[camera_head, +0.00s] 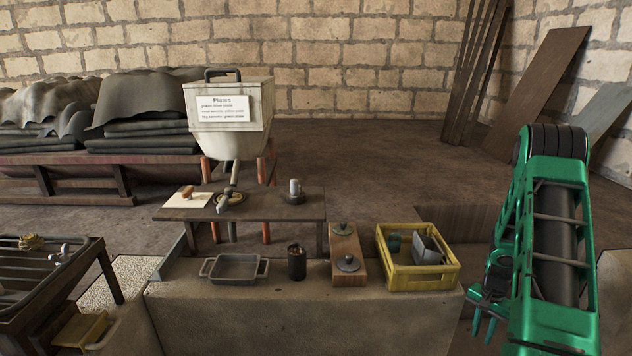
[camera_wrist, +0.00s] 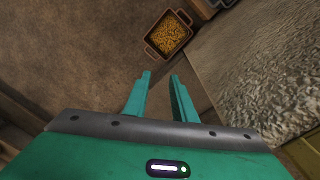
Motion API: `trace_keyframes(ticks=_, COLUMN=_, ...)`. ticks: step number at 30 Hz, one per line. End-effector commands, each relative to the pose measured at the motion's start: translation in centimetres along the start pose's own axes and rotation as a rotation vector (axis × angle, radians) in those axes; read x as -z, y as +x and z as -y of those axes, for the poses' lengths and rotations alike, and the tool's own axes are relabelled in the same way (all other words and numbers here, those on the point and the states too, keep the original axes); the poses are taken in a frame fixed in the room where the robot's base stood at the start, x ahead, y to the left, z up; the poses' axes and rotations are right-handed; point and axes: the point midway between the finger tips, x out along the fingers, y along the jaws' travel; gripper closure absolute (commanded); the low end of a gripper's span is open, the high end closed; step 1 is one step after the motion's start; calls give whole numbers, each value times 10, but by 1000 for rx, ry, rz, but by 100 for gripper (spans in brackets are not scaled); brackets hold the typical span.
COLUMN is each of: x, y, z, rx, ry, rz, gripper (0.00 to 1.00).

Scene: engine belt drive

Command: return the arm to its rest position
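My green arm (camera_head: 555,240) stands at the right of the head view, bent downward. My gripper (camera_head: 483,318) hangs low beside the right end of the stone counter, partly hidden behind the arm. In the wrist view its two teal fingers (camera_wrist: 161,78) are apart with nothing between them, so it is open and empty. The fingers point over bare brown ground, apart from any object.
The stone counter (camera_head: 300,315) bears a grey tray (camera_head: 236,269), a dark cup (camera_head: 297,263), a wooden board with weights (camera_head: 345,256) and a yellow crate (camera_head: 418,276). A handled container with yellow pieces (camera_wrist: 168,34) lies ahead in the wrist view. Planks (camera_head: 540,90) lean behind my arm.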

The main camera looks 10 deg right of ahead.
Motion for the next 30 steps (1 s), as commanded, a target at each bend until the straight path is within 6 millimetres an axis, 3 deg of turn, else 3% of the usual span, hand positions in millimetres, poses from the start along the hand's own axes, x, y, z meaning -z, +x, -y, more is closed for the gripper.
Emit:
trace_keyframes(ticks=1, x=-4, y=-24, z=2, rx=-2, ry=-23, rz=-10, gripper=76)
trace_keyframes(ticks=6, x=-25, y=-91, z=0, rx=-16, ry=-101, rz=-26, gripper=76)
trace_keyframes(ticks=15, x=-81, y=-196, z=-14, rx=-27, ry=-230, rz=-44, gripper=76)
trace_keyframes(ticks=24, x=-152, y=-275, z=-44, rx=-17, ry=-355, rz=-48, gripper=76)
trace_keyframes(ticks=30, x=-204, y=-311, z=-71, rx=2, ry=-442, rz=-42, gripper=76)
